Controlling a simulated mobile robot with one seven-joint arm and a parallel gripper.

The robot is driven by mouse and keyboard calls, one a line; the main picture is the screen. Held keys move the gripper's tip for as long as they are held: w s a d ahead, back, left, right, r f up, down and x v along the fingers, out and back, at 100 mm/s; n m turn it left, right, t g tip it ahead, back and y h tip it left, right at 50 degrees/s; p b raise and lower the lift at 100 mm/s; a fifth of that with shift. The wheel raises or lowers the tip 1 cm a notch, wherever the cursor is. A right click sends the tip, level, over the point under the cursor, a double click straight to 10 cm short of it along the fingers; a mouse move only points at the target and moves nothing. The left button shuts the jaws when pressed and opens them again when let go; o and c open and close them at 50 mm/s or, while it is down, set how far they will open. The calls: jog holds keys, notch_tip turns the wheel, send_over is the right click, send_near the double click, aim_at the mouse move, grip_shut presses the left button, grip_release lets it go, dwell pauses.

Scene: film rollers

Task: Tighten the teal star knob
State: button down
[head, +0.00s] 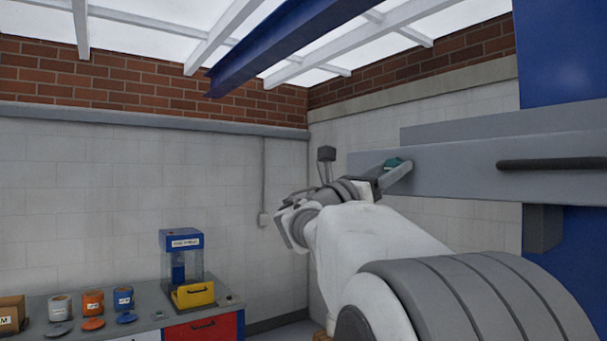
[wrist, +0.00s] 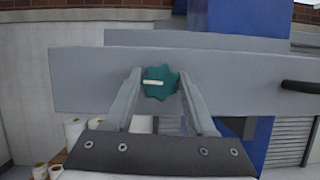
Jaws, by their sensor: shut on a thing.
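The teal star knob (wrist: 160,83) is on the face of a grey horizontal beam (wrist: 85,80). A pale bar mark on the knob lies about level in the wrist view. My gripper (wrist: 158,84) has one finger on each side of the knob and is shut on it. In the head view my arm reaches to the beam, and only a small part of the teal knob (head: 393,162) shows beside my gripper (head: 398,172). The rest of the knob is hidden there.
A dark round bar (head: 550,164) sticks out along the beam to the right of the knob. A blue column (head: 562,50) stands behind. At lower left, a bench (head: 140,305) holds several cans and a blue-topped case (head: 181,240).

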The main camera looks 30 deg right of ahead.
jog(key=m+g, duration=0.1)
jog(key=m, duration=0.1)
jog(key=m+g+b, duration=0.1)
jog(key=m, duration=0.2)
jog(key=shift+w+f+g+b, duration=0.1)
jog(key=shift+g+b, duration=0.2)
jog(key=shift+g, duration=0.1)
jog(key=m+g, duration=0.1)
jog(key=m, duration=0.2)
jog(key=m+g+y, duration=0.1)
jog(key=m, duration=0.2)
jog(key=shift+y, duration=0.3)
jog(key=m, duration=0.1)
jog(key=m+g+y, duration=0.1)
jog(key=m, duration=0.1)
jog(key=m+g+p, duration=0.1)
jog(key=m, duration=0.1)
jog(key=shift+r, duration=0.25)
jog(key=shift+m+y+p, duration=0.45)
jog(key=shift+m+y, duration=0.65)
jog(key=shift+m, duration=1.2)
jog(key=shift+f, duration=0.1)
jog(key=shift+c, duration=1.1)
grip_release()
